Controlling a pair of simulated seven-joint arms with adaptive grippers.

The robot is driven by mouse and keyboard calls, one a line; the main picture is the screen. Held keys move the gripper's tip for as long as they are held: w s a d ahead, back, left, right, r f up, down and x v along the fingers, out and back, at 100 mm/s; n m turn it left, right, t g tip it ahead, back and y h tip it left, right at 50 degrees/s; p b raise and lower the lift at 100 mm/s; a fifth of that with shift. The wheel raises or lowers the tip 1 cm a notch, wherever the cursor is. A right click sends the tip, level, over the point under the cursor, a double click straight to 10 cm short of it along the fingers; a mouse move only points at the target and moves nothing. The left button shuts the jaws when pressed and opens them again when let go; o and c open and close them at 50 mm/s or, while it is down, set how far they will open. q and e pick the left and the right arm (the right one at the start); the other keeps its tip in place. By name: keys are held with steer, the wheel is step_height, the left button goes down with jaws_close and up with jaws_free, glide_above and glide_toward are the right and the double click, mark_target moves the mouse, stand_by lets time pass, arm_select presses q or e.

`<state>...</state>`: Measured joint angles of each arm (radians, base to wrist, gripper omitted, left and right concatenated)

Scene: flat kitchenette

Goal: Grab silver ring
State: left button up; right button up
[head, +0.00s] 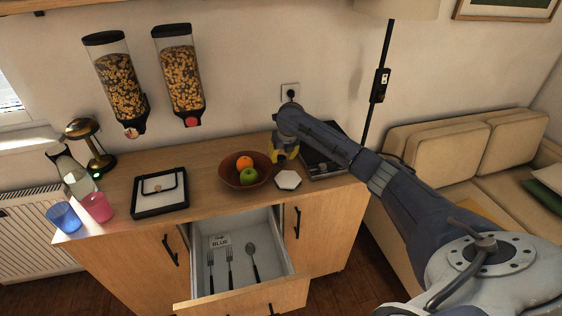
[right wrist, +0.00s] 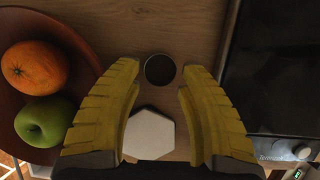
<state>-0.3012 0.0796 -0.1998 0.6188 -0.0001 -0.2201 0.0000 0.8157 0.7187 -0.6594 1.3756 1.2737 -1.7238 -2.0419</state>
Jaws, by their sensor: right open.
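My right gripper (head: 285,155) is over the counter, between the fruit bowl and the dark appliance. In the right wrist view my right gripper (right wrist: 161,72) has its two yellow fingers spread wide and nothing is gripped. A small round thing (right wrist: 160,69) with a thin greyish rim and a dark middle lies on the wood between the fingertips in that view. It looks like the ring, but its silver colour is hard to tell. I cannot make it out in the head view, where the gripper may hide it. My left gripper is not in view.
A white hexagonal piece (head: 288,180) lies on the counter close to the gripper. A brown bowl (head: 229,180) with an orange and a green apple stands left. A dark appliance (head: 324,165) is at the right. An open drawer (head: 241,289) with cutlery juts out below.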

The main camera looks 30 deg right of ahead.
mark_target(281, 158)
steer(key=shift+x, duration=1.55)
steer(key=shift+r, duration=0.1)
steer(key=c, duration=0.6)
